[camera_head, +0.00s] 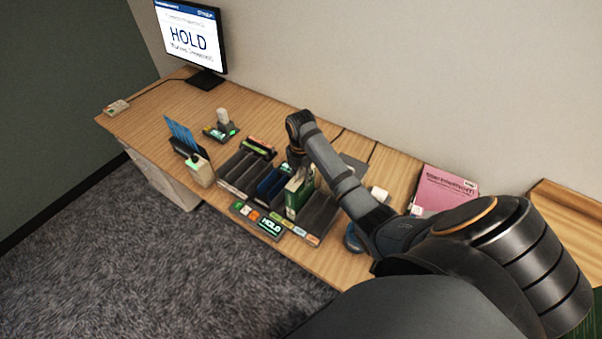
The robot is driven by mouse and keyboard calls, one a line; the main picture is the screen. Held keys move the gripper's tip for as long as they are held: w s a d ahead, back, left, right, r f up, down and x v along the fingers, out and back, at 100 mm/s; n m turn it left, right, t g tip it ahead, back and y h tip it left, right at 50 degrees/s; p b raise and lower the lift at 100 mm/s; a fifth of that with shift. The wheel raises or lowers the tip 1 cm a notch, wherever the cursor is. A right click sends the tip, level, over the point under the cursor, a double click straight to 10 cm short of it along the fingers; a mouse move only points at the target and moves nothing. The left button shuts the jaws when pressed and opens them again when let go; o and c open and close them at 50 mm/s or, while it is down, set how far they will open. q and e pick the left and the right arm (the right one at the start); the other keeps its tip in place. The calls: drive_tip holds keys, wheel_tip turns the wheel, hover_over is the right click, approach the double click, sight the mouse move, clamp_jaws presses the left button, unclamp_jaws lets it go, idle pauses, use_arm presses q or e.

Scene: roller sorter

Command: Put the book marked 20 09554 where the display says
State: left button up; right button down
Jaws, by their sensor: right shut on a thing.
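The monitor (190,38) at the back left reads HOLD in large letters, with smaller blurred text. The sorter (327,213) has dark upright slots with a row of small labels along its front; a lit HOLD label (270,225) is on that front strip. My right gripper (297,166) is shut on a green and white book (299,192), which stands upright at the right-hand slots of the sorter. I cannot tell whether its lower edge rests in a slot. Its number is not legible. The fingertips are partly hidden by my arm and the book. My left gripper is not in view.
Blue items (270,183) fill a middle slot. A pink book (443,190) lies at the table's right. A holder with blue sheets (182,136) and a small green-lit device (220,127) stand left of the sorter.

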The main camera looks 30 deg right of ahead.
drive_tip(key=shift+f, duration=0.35)
drive_tip(key=c, duration=0.8)
unclamp_jaws()
wheel_tip(320, 180, up, 8)
drive_tip(key=shift+f, duration=0.25)
